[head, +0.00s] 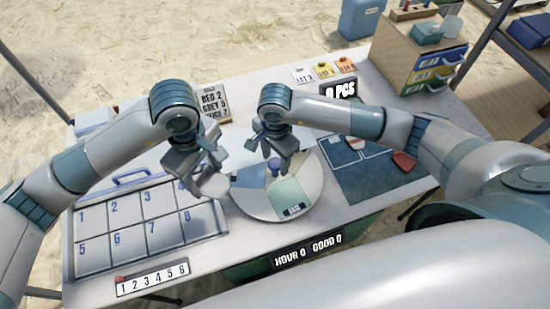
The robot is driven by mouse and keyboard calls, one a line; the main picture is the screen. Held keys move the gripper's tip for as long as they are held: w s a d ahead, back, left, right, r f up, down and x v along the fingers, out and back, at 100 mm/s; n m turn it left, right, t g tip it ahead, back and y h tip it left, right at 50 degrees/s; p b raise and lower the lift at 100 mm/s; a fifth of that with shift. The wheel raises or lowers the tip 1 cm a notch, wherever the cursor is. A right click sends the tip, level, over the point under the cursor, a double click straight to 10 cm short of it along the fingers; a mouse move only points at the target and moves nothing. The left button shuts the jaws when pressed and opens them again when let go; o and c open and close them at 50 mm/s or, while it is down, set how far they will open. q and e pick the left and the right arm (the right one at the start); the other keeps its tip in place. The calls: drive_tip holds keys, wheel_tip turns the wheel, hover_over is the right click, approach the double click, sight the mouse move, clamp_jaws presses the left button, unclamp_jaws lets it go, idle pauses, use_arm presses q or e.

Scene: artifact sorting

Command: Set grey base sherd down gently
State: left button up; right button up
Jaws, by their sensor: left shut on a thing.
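My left gripper (205,172) is shut on a pale grey piece (212,187), which looks like the grey base sherd. The fingers hide part of it. It is over the right side of the numbered tray (92,262), near cells 4 and 8 and left of the round plate (258,208). From this view I cannot tell whether the sherd touches the tray. My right gripper (275,150) looks open and is above the back of the round plate. A small purple-blue knob (273,164) shows just below its fingers.
A blue mat (365,185) with a red sherd (404,161) lies at right. A drawer cabinet (400,55) is at back right. A numbered strip (153,279) lies at the front edge.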

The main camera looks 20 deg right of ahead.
sight(208, 181)
drive_tip(key=shift+r, duration=0.1)
use_arm(q)
wheel_tip(208, 181, down, 3)
drive_tip(key=b, duration=0.3)
drive_tip(key=shift+f, duration=0.1)
use_arm(e)
wheel_tip(208, 181, up, 12)
drive_tip(key=shift+f, duration=0.2)
